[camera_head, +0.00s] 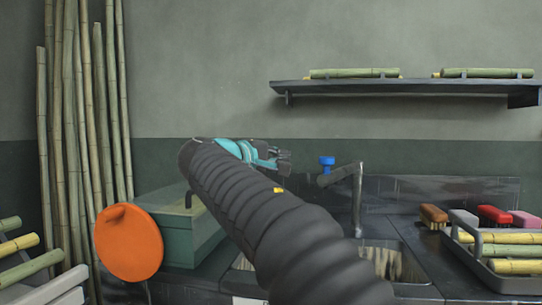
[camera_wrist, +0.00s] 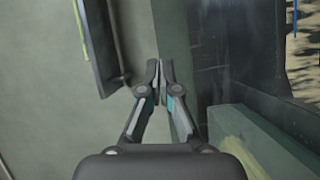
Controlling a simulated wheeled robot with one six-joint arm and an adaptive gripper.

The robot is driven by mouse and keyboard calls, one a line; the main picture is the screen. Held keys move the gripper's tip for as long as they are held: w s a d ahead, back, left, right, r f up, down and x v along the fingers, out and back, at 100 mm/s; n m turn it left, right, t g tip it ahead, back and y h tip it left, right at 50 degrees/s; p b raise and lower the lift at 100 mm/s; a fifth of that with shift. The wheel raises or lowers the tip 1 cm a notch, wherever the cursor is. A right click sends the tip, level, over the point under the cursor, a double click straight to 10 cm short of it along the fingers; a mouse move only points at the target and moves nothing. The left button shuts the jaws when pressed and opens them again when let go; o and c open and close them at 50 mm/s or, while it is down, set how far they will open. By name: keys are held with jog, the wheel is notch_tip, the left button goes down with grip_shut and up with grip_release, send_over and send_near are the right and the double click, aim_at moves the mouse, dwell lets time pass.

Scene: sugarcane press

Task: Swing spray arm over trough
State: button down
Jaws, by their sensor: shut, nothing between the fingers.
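The spray arm (camera_head: 340,175) is a grey metal arm on an upright post behind the trough. It points left and ends near a blue knob or nozzle (camera_head: 327,162). The trough (camera_head: 408,286) is a sunken basin in the dark counter, partly hidden by my arm. My gripper (camera_head: 287,160) is in the air left of the blue end, with a gap between them. In the wrist view my gripper (camera_wrist: 159,68) is shut and empty, its fingertips together. The spray arm cannot be made out in the wrist view.
A green box (camera_head: 178,245) and an orange disc (camera_head: 128,243) stand left of the trough. A wall shelf (camera_head: 400,87) holds cane above. Tall canes (camera_head: 85,120) lean at the left.

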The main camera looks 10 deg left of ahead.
jog(key=w+d, duration=0.2)
jog(key=d, duration=0.3)
jog(key=shift+d+f, duration=0.35)
jog(key=shift+b, duration=0.35)
